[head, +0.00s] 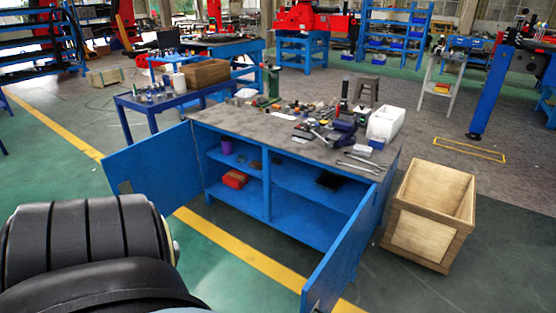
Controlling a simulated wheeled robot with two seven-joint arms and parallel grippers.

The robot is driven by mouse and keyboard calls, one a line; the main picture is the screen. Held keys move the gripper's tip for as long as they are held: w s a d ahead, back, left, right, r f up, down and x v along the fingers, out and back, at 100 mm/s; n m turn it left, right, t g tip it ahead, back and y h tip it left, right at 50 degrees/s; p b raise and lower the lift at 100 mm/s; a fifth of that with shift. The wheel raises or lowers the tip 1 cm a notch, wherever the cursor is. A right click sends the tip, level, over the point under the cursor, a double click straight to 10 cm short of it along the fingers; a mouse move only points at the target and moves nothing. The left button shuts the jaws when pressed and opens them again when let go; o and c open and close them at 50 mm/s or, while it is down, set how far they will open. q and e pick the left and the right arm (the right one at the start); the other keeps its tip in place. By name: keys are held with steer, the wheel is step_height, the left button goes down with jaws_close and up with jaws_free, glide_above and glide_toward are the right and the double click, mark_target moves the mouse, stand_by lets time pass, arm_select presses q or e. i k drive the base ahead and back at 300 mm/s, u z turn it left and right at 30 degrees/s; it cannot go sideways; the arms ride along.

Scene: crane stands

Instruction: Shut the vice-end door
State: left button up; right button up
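A blue workbench cabinet with a grey top (245,122) stands in the middle of the head view. A dark blue vice (344,130) appears to sit near the right end of the top. The vice-end door (345,252) is the right one; it stands wide open, swung out toward me. The left door (150,165) is also open, swung out to the left. Inside, a red box (234,179) and a purple cup (226,147) are on the left side, and a dark item (328,180) is on the right shelf. Neither gripper is in view.
A wooden crate (432,222) stands on the floor right of the cabinet, close to it. Tools and a white bin (385,123) are on the top. A blue table (165,104) stands behind left. The floor between the open doors is clear, with a yellow line (235,248).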

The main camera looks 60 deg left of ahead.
mark_target(321, 293)
steer(key=u, duration=1.25)
steer(key=i, duration=0.5)
